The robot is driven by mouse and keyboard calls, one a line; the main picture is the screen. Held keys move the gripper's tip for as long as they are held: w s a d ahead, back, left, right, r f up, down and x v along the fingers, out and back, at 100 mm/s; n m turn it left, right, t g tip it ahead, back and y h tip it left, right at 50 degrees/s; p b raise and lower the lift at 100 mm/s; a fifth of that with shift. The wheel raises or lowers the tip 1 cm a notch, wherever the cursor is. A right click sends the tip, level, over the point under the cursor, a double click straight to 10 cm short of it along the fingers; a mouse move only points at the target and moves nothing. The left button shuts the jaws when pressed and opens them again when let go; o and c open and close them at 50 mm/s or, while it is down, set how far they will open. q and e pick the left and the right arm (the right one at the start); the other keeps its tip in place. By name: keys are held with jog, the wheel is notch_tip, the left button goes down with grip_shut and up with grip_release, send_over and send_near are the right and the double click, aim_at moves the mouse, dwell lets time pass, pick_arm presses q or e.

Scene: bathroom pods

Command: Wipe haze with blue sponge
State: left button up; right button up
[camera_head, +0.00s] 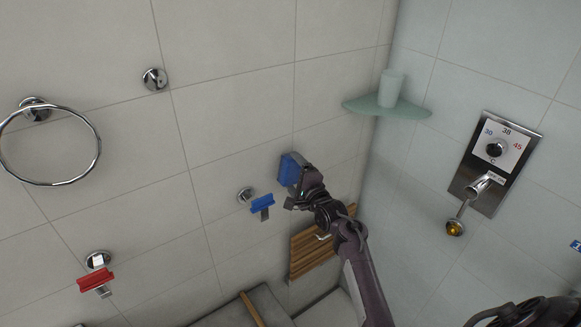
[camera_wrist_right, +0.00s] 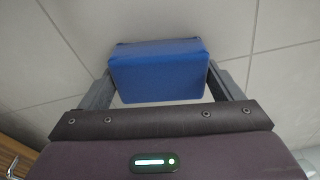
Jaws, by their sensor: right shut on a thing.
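The blue sponge (camera_head: 288,170) is a block held against or close to the tiled wall, left of my right gripper (camera_head: 300,184) in the head view. In the right wrist view the blue sponge (camera_wrist_right: 160,72) sits between the two fingers of my right gripper (camera_wrist_right: 160,82), with the wall tiles beyond it. My right gripper is shut on it. Whether the sponge touches the wall is hard to tell. I cannot make out any haze on the tiles. My left gripper is not in view.
A blue squeegee-like piece (camera_head: 262,205) and a red one (camera_head: 96,280) hang on the wall. A towel ring (camera_head: 48,184) is at left. A glass corner shelf (camera_head: 365,104) holds a cup (camera_head: 390,88). A shower control panel (camera_head: 495,165) is at right. A folded wooden seat (camera_head: 308,250) is below.

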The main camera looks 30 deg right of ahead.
notch_tip(320, 180, up, 2)
jog(key=shift+r+p, duration=0.25)
jog(key=shift+p, duration=0.55)
jog(key=shift+d, duration=0.4)
jog(key=shift+w+d+f+b, duration=0.1)
jog(key=shift+w+d+b, duration=0.1)
jog(key=shift+d, duration=0.9)
jog(key=shift+w+d+f+b, duration=0.1)
jog(key=shift+w+d+b, duration=0.1)
jog(key=shift+d, duration=0.9)
jog(key=shift+w+d+b, duration=0.15)
jog(key=shift+d+b, duration=0.05)
jog(key=shift+d, duration=0.9)
jog(key=shift+w+d+r+b, duration=0.15)
jog(key=shift+d+b, duration=0.15)
jog(key=shift+d, duration=0.6)
jog(key=shift+w+d+b, duration=0.1)
jog(key=shift+d+b, duration=0.15)
jog(key=shift+d, duration=0.6)
